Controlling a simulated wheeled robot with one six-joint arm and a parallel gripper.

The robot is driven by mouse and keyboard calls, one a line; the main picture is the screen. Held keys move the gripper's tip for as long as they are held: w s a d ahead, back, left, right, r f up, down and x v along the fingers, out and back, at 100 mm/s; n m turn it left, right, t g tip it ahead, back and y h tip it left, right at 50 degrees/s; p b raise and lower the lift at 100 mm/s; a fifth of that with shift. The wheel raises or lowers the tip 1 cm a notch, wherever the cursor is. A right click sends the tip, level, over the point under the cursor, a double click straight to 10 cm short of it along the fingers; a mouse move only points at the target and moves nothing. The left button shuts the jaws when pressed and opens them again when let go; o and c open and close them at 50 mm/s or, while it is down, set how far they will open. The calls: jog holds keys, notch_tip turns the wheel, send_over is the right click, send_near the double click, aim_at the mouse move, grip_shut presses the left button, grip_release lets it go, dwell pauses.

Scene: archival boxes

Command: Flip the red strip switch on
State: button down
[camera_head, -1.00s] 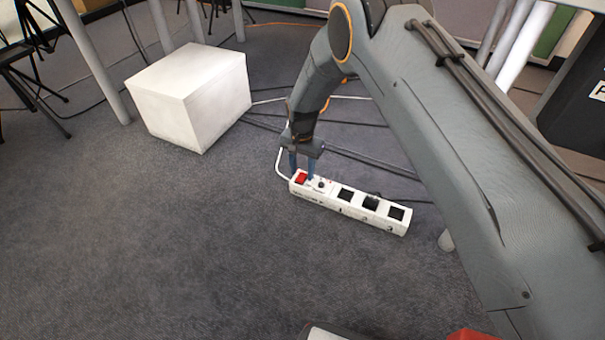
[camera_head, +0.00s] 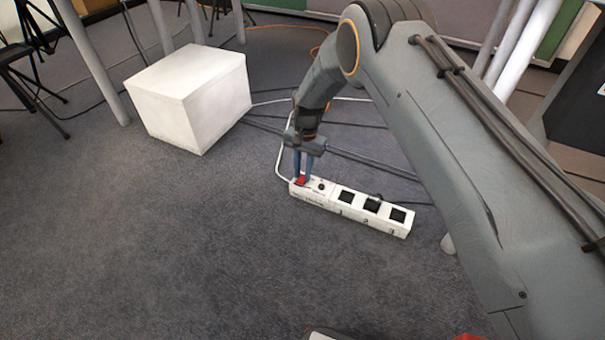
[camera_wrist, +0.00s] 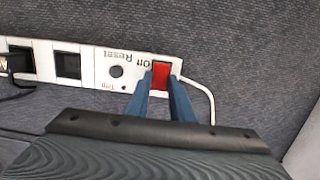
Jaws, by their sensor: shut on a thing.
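The white power strip (camera_head: 325,199) lies on the carpet, and it crosses the top left of the wrist view (camera_wrist: 96,66). Its red switch (camera_wrist: 162,75) is at the end where the white cord enters, beside the printed "Off" and "Reset" labels. My gripper (camera_wrist: 160,80) points down at this end, with one blue fingertip on each side of the red switch, shut on it. In the head view the fingers of my gripper (camera_head: 302,179) partly cover the red switch (camera_head: 300,181). Whether the switch is tilted on or off I cannot tell.
A black plug (camera_wrist: 14,64) sits in one of the strip's sockets. A white box (camera_head: 190,95) stands on the carpet at upper left. Dark cables (camera_head: 375,166) run behind the strip. The carpet (camera_head: 180,240) in front is clear.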

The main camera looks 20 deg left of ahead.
dwell(0.3)
jog(key=c, duration=1.6)
grip_release()
jog(key=shift+o, duration=0.2)
notch_tip(320, 180, up, 8)
jog(key=w+p, duration=0.1)
jog(key=p, duration=0.2)
jog(key=shift+w+f+p, duration=0.15)
jog(key=shift+p, duration=0.15)
jog(key=shift+d, duration=0.15)
